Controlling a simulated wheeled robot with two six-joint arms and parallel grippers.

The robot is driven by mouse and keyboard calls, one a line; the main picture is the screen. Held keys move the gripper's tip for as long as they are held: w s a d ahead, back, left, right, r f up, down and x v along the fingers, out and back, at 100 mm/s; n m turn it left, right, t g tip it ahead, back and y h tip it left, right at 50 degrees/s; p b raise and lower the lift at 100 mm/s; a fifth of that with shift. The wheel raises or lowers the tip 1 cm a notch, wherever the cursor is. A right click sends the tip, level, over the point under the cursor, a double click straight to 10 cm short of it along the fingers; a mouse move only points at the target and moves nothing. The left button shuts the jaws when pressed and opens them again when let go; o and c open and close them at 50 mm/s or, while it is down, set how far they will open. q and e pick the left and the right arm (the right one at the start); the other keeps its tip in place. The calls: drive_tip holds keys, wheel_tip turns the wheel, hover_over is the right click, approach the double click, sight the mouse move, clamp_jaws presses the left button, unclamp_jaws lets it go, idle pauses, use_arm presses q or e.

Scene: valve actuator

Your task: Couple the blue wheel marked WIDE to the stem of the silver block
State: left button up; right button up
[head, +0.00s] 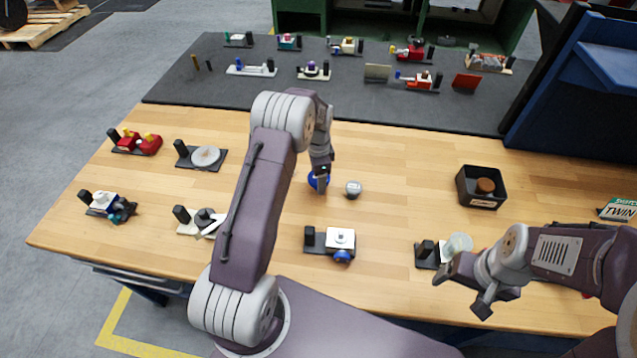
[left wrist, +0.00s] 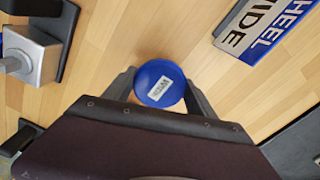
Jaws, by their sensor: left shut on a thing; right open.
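The blue wheel (head: 313,181) is between the fingers of my left gripper (head: 320,181), which is shut on it. In the left wrist view the wheel (left wrist: 160,83) shows its round face with a small white label, too small to read. I cannot tell whether it touches the table. The silver block (head: 340,239) sits on a dark plate, nearer to me and slightly right of the wheel. In the left wrist view the block (left wrist: 32,58) has a short round stem (left wrist: 10,65), apart from the wheel. My right gripper (head: 465,294) is open and empty at the front right.
A grey knob (head: 353,189) lies close right of the left gripper. A WHEEL WIDE sign (left wrist: 262,25) shows in the left wrist view. A dark bin (head: 482,188) stands at right. A plate with a pale round part (head: 457,245) is beside my right gripper. Other fixtures line the left.

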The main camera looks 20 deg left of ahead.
use_arm(q)
drive_tip(key=shift+w+d+r, duration=0.1)
drive_tip(key=shift+r, duration=0.85)
drive_tip(key=d+r+b, duration=0.1)
drive_tip(key=d+r, duration=0.2)
drive_tip(key=d, duration=0.2)
drive_tip(key=w+d+r+b, duration=0.1)
drive_tip(key=d+r, duration=0.2)
drive_tip(key=d, duration=0.3)
drive_tip(key=shift+w+d+r, duration=0.2)
drive_tip(key=shift+r, duration=0.2)
drive_tip(key=shift+w, duration=0.1)
